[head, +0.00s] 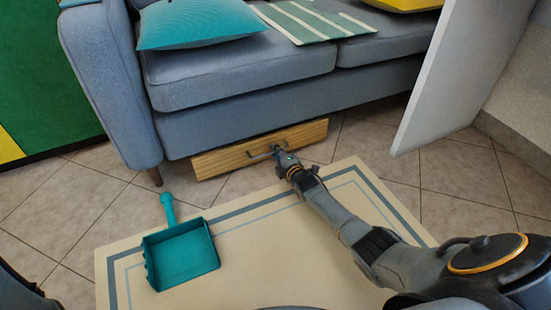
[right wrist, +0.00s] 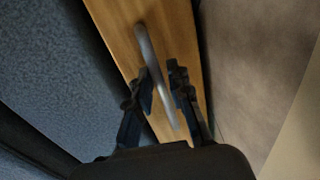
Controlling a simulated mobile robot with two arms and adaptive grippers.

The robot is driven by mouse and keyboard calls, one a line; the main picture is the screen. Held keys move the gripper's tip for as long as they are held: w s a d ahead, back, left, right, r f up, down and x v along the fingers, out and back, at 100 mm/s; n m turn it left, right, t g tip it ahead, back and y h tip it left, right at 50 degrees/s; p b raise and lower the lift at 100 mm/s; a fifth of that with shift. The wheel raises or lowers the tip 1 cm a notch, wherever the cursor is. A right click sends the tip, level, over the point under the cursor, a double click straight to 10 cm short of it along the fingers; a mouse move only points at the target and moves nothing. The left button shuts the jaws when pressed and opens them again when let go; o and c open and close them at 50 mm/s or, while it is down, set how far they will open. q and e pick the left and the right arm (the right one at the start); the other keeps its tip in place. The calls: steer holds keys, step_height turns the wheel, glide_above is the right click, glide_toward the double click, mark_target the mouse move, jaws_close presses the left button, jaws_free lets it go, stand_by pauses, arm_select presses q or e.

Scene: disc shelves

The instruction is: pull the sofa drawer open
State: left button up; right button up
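The sofa drawer (head: 230,160) is a wooden front low under the blue-grey sofa (head: 240,80). It has a bar handle (head: 262,153) near its middle. My right gripper (head: 279,155) is at the handle, with my right arm reaching in from the lower right. In the right wrist view the grey handle (right wrist: 155,75) runs between the two dark fingers (right wrist: 162,92) in front of the wooden front (right wrist: 118,25). The fingers are apart, with a gap visible around the handle. My left gripper is not in view.
A teal dustpan (head: 180,255) lies on the cream rug (head: 265,235) in front of the sofa. A white panel (head: 460,70) stands at the right. Tiled floor (head: 85,205) is clear to the left of the rug.

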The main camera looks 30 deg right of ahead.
steer(key=shift+w, duration=0.4)
jaws_close()
